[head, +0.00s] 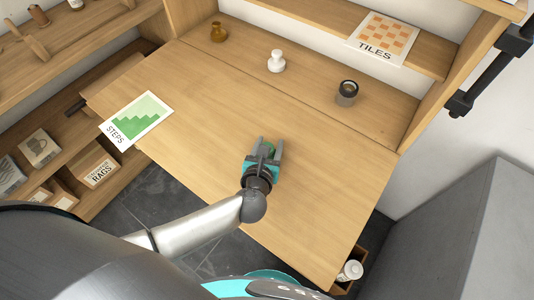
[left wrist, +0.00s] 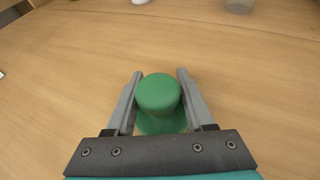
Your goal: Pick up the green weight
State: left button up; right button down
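The green weight (left wrist: 158,94) has a round knob above a wider base. In the left wrist view it sits between the two fingers of my left gripper (left wrist: 159,76). The fingers are apart, one on each side of it, with narrow gaps beside the knob; I cannot tell whether they touch the base. In the head view my left gripper (head: 269,146) is low over the wooden table (head: 200,110), and only a little of the green weight (head: 268,149) shows between its fingers. My right gripper is not in view.
A white weight (head: 277,63), a brass-coloured weight (head: 217,33) and a dark cup-like item (head: 346,92) stand along the back. A green STEPS card (head: 136,119) lies at the left. A TILES card (head: 383,38) is on the shelf above. The table around the gripper is clear.

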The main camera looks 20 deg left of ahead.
pick_arm(q)
jog(key=shift+s+f, duration=0.15)
jog(key=shift+f, duration=0.05)
grip_shut()
dwell(0.3)
